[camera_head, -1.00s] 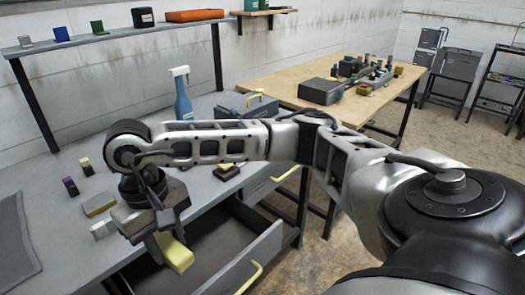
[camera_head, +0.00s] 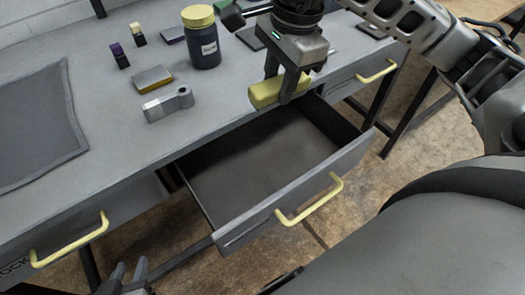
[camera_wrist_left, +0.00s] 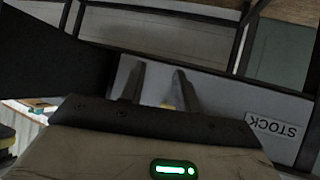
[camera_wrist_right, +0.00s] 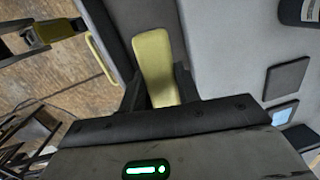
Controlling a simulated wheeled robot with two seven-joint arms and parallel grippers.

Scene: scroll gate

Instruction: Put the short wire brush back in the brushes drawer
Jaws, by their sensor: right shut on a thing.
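A yellow block-like piece (camera_head: 265,93), which I take to be the short wire brush, is held in my right gripper (camera_head: 281,84). It also shows between the fingers in the right wrist view (camera_wrist_right: 153,58). No bristles are visible. My right gripper is shut on it, above the front edge of the bench and the back part of an open drawer (camera_head: 230,178). The drawer's visible inside is empty and dark; no label shows on it. My left gripper (camera_head: 129,272) is low at the bottom left, its fingers apart and empty in the left wrist view (camera_wrist_left: 158,88).
The grey bench (camera_head: 130,130) holds a dark jar with a yellow lid (camera_head: 202,38), a yellow-grey block (camera_head: 152,79), a grey metal piece (camera_head: 168,104) and a dark mat (camera_head: 38,125). A closed drawer (camera_wrist_left: 225,98) marked STOCK is at the left. The open drawer's yellow handle (camera_head: 312,203) sticks out.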

